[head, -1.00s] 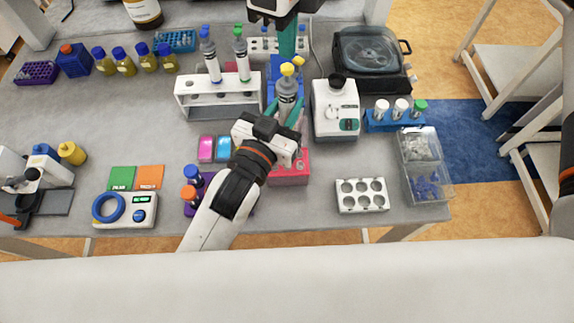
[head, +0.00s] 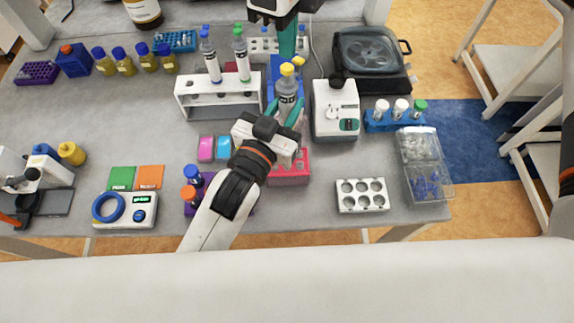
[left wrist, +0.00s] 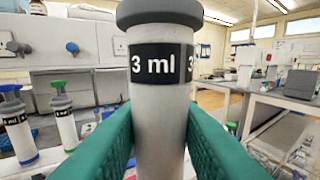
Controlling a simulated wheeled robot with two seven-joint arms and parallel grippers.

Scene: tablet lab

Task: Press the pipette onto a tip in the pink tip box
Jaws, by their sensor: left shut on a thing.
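My left gripper (head: 288,113) is shut on a grey pipette (head: 286,88) with a yellow top, held roughly upright. In the left wrist view the pipette (left wrist: 160,110) stands between the teal fingers, its black label reading "3 ml". The pink tip box (head: 290,178) is at the table's front middle, just below the gripper in the picture. The gripper and wrist cover part of the box. The pipette's lower end is hidden, so I cannot tell whether it touches a tip. My right gripper (head: 287,42) is behind the pipette, pointing down; its finger gap cannot be made out.
A white rack (head: 218,108) with two more pipettes stands to the left. A white device (head: 335,112) stands close on the right. A purple rack (head: 235,208) with capped tubes is by my left forearm. A white six-hole rack (head: 361,207) lies front right.

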